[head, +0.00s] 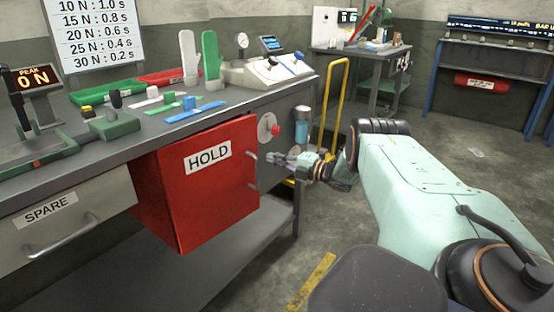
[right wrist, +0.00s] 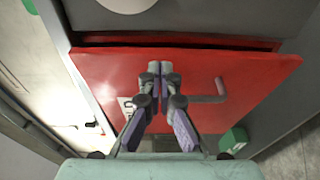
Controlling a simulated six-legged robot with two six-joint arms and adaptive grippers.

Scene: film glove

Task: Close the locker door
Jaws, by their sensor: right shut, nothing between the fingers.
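The red locker door (head: 208,190) carries a white HOLD label (head: 208,157) and has a bar handle (head: 252,170) near its right edge. The door juts out from the bench front. In the right wrist view the red door (right wrist: 240,75) fills the middle, with a dark gap along its upper edge, so it looks ajar. Its handle (right wrist: 208,98) shows right of the fingers. My right gripper (head: 277,158) is shut and empty, just right of the handle in the head view. Its fingertips (right wrist: 160,72) are in front of the door; contact is unclear. My left gripper is not in view.
The grey bench (head: 130,140) holds gauges, clamps and trays. A SPARE drawer (head: 60,215) lies left of the locker, and a red round knob (head: 269,128) is at its right. A yellow rail (head: 335,105) stands behind my right gripper. The floor at right is mostly clear.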

